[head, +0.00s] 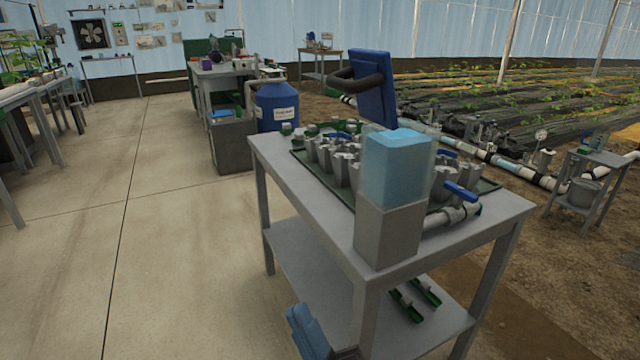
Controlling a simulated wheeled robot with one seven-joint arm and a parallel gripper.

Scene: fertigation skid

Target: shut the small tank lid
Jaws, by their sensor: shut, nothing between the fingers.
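The small tank (392,172) is a clear box with pale blue liquid in it. It stands on a grey block (388,232) at the near corner of the metal table. Its lid (376,88) looks to be the dark blue panel standing up, tilted, above the tank's far side, with a black loop handle (354,84) on its left face. The lid is open; its hinge is hard to make out. My gripper (308,332) shows at the bottom edge, partly cut off. It is shut and empty, low in front of the table and well apart from tank and lid.
The metal table (318,232) carries a green tray (484,187) with several grey cups and a pipe with a blue-handled valve (460,192) beside the tank. A blue barrel (277,108) stands behind. The floor to the left is clear.

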